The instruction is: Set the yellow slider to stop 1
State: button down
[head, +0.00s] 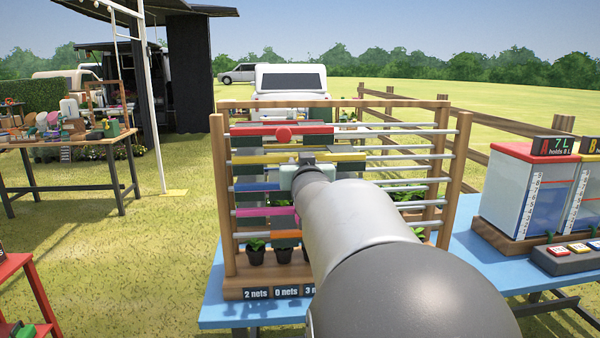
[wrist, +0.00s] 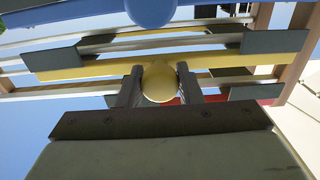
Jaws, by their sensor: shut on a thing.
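The yellow slider is a long bar on a metal rail of the wooden rack, below the red slider. In the head view it shows on both sides of my gripper (head: 308,163), with its left part (head: 258,159) near the left post. My arm hides its middle and knob there. In the wrist view the yellow bar (wrist: 85,69) crosses the picture, with dark plates near its ends. My gripper (wrist: 160,88) is shut on its round yellow knob (wrist: 160,76), one finger on each side. No stop numbers are readable.
The red slider (head: 283,134) is above, with blue (head: 257,187), pink (head: 263,211) and orange (head: 286,234) sliders below. Potted plants (head: 255,252) and net signs (head: 257,293) are at the rack's base. A water tank (head: 520,190) stands right on the blue table (head: 466,262).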

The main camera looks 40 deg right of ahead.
jog(key=shift+w+a, duration=0.1)
jog(key=shift+a, duration=0.1)
jog(key=c, duration=1)
grip_release()
jog(key=shift+w+a, duration=0.1)
jog(key=b+v, duration=0.1)
jog(key=v, duration=0.6)
jog(key=shift+s, duration=0.3)
